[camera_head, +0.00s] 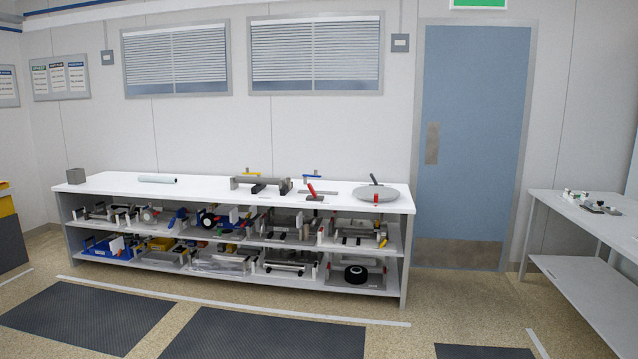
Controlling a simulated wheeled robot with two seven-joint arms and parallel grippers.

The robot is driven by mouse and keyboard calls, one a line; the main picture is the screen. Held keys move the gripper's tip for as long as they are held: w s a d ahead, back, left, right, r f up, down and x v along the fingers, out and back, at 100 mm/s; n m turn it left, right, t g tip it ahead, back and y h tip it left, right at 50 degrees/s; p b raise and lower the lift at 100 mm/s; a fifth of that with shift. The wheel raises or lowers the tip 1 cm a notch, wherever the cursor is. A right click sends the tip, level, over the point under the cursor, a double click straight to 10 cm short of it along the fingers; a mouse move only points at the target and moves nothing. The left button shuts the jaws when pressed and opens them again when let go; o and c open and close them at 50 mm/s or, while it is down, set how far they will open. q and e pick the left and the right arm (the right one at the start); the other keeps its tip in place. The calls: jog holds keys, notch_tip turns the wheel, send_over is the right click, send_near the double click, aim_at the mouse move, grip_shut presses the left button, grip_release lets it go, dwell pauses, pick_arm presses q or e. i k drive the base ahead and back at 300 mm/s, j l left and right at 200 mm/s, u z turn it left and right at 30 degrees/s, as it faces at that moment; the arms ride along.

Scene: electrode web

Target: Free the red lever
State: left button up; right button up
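A red lever (311,189) stands tilted on the white bench top (110,183), right of the middle. It seems to rise from a small dark base; at this distance I cannot tell what holds it. A second small red piece (376,198) stands upright at the front of a round grey disc (390,193) on the bench's right end. A dark tilted handle (374,180) rises behind the disc. Neither of my grippers is in view.
Crowded shelves (395,238) sit below. Dark mats (85,315) lie on open floor. A side table (585,212) stands right of the blue door (475,130).

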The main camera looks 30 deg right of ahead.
aim_at(309, 185)
jog(key=i+l+z, duration=0.15)
jog(key=i+l, duration=0.3)
jog(key=i+l+z, duration=0.15)
jog(key=i+l, duration=0.2)
jog(key=i, duration=0.2)
jog(key=i+l+z, duration=0.15)
jog(key=i+l, duration=0.15)
jog(key=i, duration=0.25)
jog(key=i+l+z, duration=0.2)
jog(key=i, duration=0.35)
jog(key=i+l+z, duration=0.15)
jog(key=i, duration=0.4)
jog(key=i+l+z, duration=0.15)
jog(key=i, duration=0.45)
